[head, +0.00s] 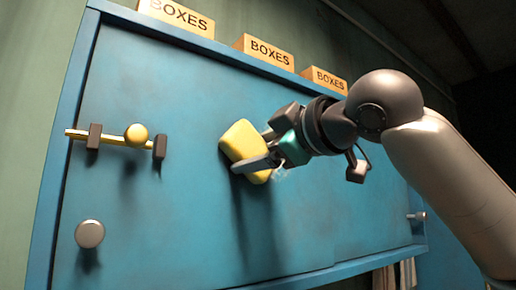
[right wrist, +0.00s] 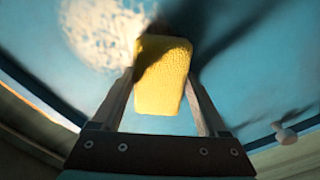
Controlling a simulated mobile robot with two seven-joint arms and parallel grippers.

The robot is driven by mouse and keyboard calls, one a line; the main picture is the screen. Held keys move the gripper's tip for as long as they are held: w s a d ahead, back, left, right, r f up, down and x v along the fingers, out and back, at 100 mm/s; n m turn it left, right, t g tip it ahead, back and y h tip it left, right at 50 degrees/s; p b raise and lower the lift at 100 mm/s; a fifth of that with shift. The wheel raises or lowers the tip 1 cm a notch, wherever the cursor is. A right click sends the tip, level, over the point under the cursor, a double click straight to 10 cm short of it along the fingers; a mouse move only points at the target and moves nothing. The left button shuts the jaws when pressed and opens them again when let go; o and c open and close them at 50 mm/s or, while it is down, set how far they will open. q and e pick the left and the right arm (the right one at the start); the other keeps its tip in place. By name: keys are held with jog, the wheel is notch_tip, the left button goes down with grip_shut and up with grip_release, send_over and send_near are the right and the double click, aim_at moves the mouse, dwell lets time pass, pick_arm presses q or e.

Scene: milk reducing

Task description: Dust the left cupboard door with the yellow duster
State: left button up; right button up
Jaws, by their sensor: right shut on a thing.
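The yellow duster (head: 243,146) is a soft block held at the blue cupboard's left door (head: 185,225), around the middle of the front in the head view. My right gripper (head: 258,160) is shut on it, with one finger showing across its lower side. In the right wrist view the duster (right wrist: 162,80) sits between the two fingers (right wrist: 160,100), its far end towards the blue surface. I cannot tell whether it touches the door. A pale dusty patch (right wrist: 100,30) shows on the blue surface beside it. My left gripper is not in view.
A yellow bar with dark brackets and a round knob (head: 136,134) sticks out at the door's left. A round grey knob (head: 90,234) is below it. Another knob (head: 416,216) is at the far right. Several boxes (head: 264,51) labelled BOXES stand on top.

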jog(key=shift+w+d+p, duration=0.9)
jog(key=shift+w+d, duration=0.45)
jog(key=shift+d, duration=0.5)
jog(key=shift+w+d+p, duration=0.9)
jog(key=shift+w+d, duration=0.45)
jog(key=shift+d, duration=0.45)
jog(key=shift+w+d+p, duration=0.9)
jog(key=shift+w+d, duration=0.45)
jog(key=shift+d, duration=0.5)
jog(key=shift+s+a+r+b, duration=0.15)
jog(key=shift+s+a+r, duration=0.1)
jog(key=shift+s+a, duration=0.95)
jog(key=shift+s+a+r+b, duration=0.1)
jog(key=shift+s+a+r, duration=0.2)
jog(key=shift+s+a, duration=0.95)
jog(key=shift+s+a+r+b, duration=0.2)
jog(key=shift+s+a, duration=0.4)
jog(key=shift+a, duration=1.15)
jog(key=shift+s+a, duration=0.1)
